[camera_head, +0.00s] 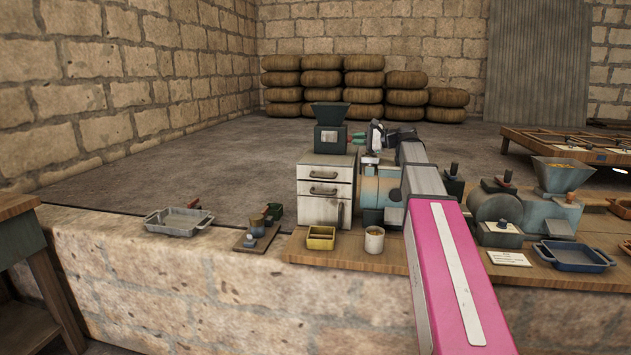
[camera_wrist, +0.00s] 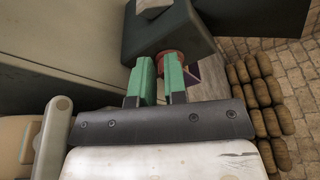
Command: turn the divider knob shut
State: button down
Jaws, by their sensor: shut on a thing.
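The divider knob (camera_wrist: 171,55) is a small reddish round part on the side of a dark grey box, seen in the wrist view. My gripper (camera_wrist: 160,74) has its green fingers shut on the knob, one on each side, and they hide part of it. In the head view the dark box with a hopper (camera_head: 330,139) stands on a white drawer cabinet (camera_head: 325,187). My gripper (camera_head: 357,138) is at the box's right side there, and the knob itself cannot be made out.
A yellow bin (camera_head: 321,238) and a white cup (camera_head: 374,240) stand in front of the cabinet. A blue machine (camera_head: 377,188) stands just right of it, partly behind my arm. A grey tray (camera_head: 179,222) lies to the left. Stacked sacks (camera_head: 322,78) are far behind.

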jog(key=shift+w+f+v, duration=0.15)
jog(key=shift+v, duration=1.15)
jog(key=shift+w+f+v, duration=0.1)
jog(key=shift+f+v, duration=0.1)
jog(key=shift+v, duration=1.15)
jog(key=shift+d, duration=0.15)
jog(key=shift+g, duration=0.3)
